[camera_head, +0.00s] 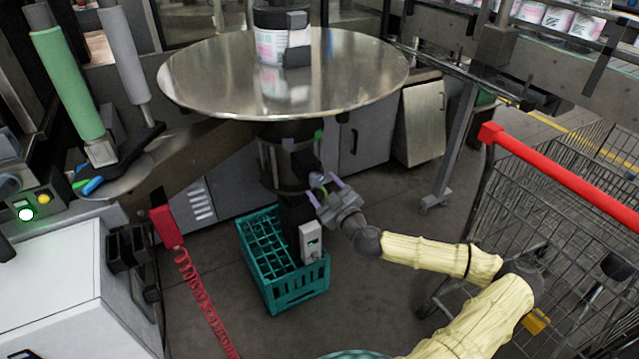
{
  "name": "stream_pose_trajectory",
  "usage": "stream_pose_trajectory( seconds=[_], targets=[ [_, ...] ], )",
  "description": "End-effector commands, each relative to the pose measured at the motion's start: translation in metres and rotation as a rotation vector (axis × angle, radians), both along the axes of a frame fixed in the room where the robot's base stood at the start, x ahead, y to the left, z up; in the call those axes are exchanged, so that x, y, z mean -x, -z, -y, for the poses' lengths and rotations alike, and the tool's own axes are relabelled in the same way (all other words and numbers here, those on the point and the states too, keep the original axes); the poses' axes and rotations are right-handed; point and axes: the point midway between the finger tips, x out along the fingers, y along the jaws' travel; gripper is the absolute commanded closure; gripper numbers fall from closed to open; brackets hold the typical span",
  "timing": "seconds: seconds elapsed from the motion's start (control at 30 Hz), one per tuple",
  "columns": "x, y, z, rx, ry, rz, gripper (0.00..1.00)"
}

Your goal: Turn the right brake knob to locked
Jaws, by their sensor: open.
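The round metal reel table (200,85) stands on a dark column (272,165) in the middle of the view. A small knob (319,182) sits on the right side of the column, under the table. My gripper (325,190) is open, with its two light purple fingers on either side of the knob. I cannot tell whether the fingers touch it. The knob is partly hidden by the gripper, and its locked or unlocked mark is too small to read. A green piece (318,136) shows higher on the column.
A teal crate (285,296) stands on the floor below the gripper. A grey box (310,241) is on the column above it. A shopping cart with a red handle (560,175) stands at the right. A red coiled hose (195,290) hangs at the left. Floor between is clear.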

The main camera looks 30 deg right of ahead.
Motion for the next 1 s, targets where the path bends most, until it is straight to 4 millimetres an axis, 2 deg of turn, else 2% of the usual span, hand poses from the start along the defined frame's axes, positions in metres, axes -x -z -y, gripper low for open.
stream_pose_trajectory(
  seconds=[0.1,0.2,0.53,0.77,1.0],
  targets=[
    [-0.018,0.0,-0.001,-0.001,0.0,0.001,0.38],
    [-0.026,0.0,-0.001,-0.001,0.001,0.0,0.38],
    [-0.029,0.0,-0.001,0.0,0.0,0.0,0.38],
    [-0.029,0.0,-0.001,0.0,0.0,0.0,0.83],
    [-0.029,0.0,-0.001,-0.008,0.0,0.0,0.83]
  ],
)
